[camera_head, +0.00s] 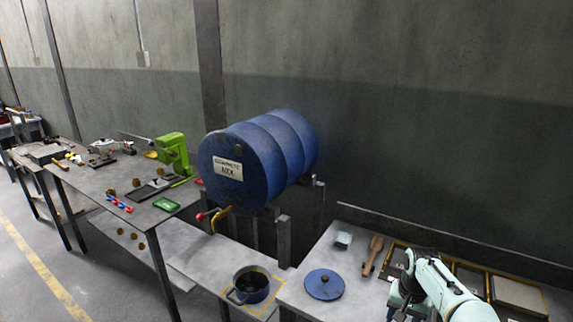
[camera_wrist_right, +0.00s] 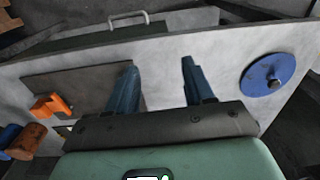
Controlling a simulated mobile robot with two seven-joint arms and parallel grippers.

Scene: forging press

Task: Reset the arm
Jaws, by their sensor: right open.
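My right gripper (camera_wrist_right: 157,80) is open in the right wrist view, with two dark blue fingers apart and nothing between them. It is over a grey surface. In the head view, part of a pale mint and white arm of mine (camera_head: 440,291) shows at the bottom right, over the right-hand table (camera_head: 308,262). Its fingertips cannot be made out there. My left gripper is not in view.
A blue lid (camera_head: 325,284) lies on the right-hand table; a blue knobbed disc (camera_wrist_right: 268,75) lies right of the fingers. A wooden-handled tool (camera_head: 373,254) and trays (camera_head: 519,295) are near the arm.

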